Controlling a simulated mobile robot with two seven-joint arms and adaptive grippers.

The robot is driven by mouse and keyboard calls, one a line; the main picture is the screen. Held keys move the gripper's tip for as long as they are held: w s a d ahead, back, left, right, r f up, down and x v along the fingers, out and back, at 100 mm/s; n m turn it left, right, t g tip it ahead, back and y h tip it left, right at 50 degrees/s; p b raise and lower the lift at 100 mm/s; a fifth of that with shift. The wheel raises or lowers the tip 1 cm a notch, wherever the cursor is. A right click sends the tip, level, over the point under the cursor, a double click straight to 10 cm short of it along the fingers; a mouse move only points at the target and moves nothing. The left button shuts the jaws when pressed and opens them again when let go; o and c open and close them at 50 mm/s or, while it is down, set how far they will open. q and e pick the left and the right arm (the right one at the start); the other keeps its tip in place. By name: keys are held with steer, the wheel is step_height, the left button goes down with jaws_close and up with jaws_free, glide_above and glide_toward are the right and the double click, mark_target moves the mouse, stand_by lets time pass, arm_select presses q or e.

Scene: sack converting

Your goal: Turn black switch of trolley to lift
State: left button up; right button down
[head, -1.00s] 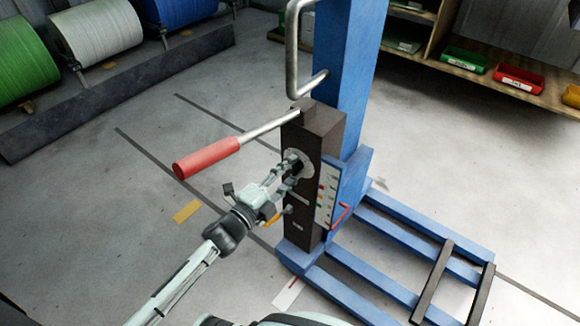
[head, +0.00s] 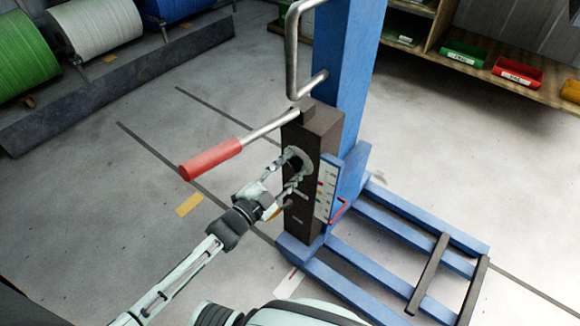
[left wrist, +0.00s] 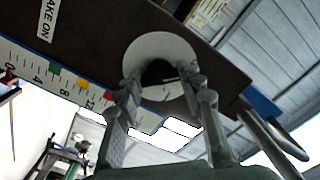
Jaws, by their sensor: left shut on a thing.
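The trolley is a blue mast (head: 345,70) with a dark control box (head: 325,120) on its near side. A pale round plate (left wrist: 150,47) on the box carries the black switch (left wrist: 158,72). My left gripper (head: 293,166) is at this plate, its fingers pointing into it. In the left wrist view the two fingertips (left wrist: 160,82) are on either side of the black switch, closed on it. In the head view the fingers hide most of the switch. I cannot read its pointing direction. My right gripper is not in view.
A lever with a red grip (head: 212,158) sticks out left from the box top, above my left gripper. A steel handle (head: 292,50) rises higher up. A scale plate (head: 326,190) and blue fork legs (head: 400,235) stand right.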

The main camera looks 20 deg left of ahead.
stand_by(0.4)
arm_select(q)
steer(key=o, duration=1.2)
steer(key=shift+c, duration=0.2)
steer(key=v, duration=1.2)
